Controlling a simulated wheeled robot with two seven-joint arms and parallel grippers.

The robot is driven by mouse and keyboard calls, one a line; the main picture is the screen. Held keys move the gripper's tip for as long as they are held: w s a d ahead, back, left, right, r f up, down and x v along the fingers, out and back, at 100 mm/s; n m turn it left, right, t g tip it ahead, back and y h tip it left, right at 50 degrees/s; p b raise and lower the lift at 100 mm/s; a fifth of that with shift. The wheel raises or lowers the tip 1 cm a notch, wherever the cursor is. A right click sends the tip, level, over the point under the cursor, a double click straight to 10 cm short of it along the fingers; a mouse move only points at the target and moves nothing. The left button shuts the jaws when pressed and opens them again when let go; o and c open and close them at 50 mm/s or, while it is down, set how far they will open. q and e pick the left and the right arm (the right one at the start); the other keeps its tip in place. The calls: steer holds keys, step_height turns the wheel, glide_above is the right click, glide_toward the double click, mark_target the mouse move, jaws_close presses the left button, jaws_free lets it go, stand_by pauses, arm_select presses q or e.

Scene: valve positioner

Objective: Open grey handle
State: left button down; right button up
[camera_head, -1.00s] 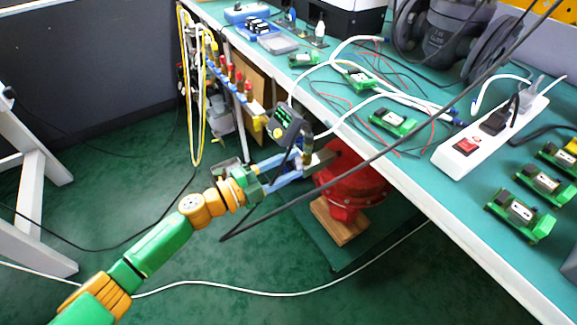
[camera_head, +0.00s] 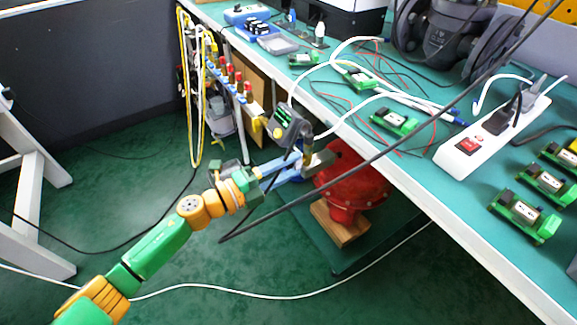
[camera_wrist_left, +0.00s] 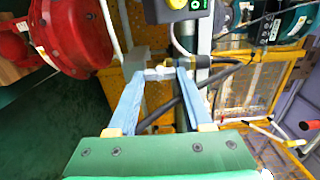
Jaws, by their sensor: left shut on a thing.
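The grey handle (camera_head: 320,161) sits at the top of the red valve body (camera_head: 352,188), beside the workbench edge. My left gripper (camera_head: 302,165) has its light blue fingers closed at the handle, from the left. In the left wrist view the two fingertips (camera_wrist_left: 162,74) close on a light grey part, and a wider grey piece of the handle (camera_wrist_left: 126,62) shows just left of them. The red body (camera_wrist_left: 72,35) is at the upper left there. A dark positioner with a green display (camera_head: 288,124) stands just above the fingers. My right gripper is not in view.
A black cable (camera_head: 375,160) crosses in front of the valve and passes near my left fingers. The teal workbench (camera_head: 425,160) carries green modules and a white power strip (camera_head: 490,135). Yellow hoses (camera_head: 190,90) hang at the back.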

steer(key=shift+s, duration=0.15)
arm_select(q)
steer(key=shift+c, duration=1.6)
jaws_free()
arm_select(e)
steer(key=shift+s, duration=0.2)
arm_select(q)
steer(key=v, duration=0.7)
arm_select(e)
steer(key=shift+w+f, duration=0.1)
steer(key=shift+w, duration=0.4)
